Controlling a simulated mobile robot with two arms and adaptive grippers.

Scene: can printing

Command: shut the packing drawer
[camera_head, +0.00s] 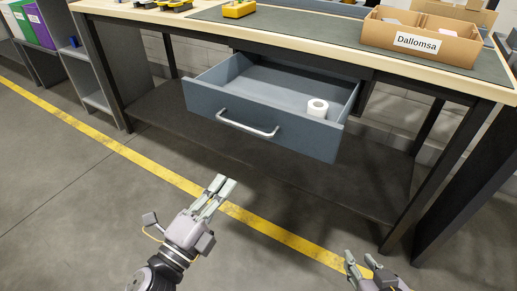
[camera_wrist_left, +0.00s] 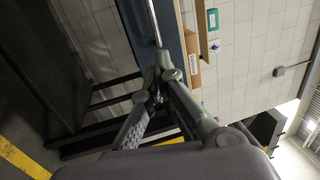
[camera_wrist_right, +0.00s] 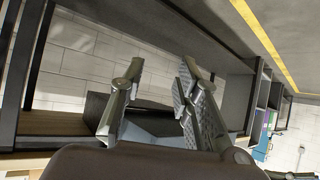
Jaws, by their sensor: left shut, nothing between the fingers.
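The packing drawer (camera_head: 300,137) is a blue-grey drawer pulled well out from under the workbench. A silver bar handle (camera_head: 247,124) runs across its front. A white roll (camera_head: 317,108) stands inside it near the right side. My left gripper (camera_head: 226,181) is shut and empty, below and in front of the drawer front, apart from it in the head view. In the left wrist view its fingers (camera_wrist_left: 160,62) meet, with the blue drawer front behind. My right gripper (camera_head: 359,258) is open and empty, low at the right; its spread fingers show in the right wrist view (camera_wrist_right: 160,75).
The workbench (camera_head: 290,35) has a wooden edge and dark legs. A cardboard box (camera_head: 422,36) labelled "Dallomsa" stands on its right part, yellow items (camera_head: 238,9) at the back. A lower shelf (camera_head: 200,114) lies beneath. The floor in front, with a yellow line (camera_head: 128,152), is clear.

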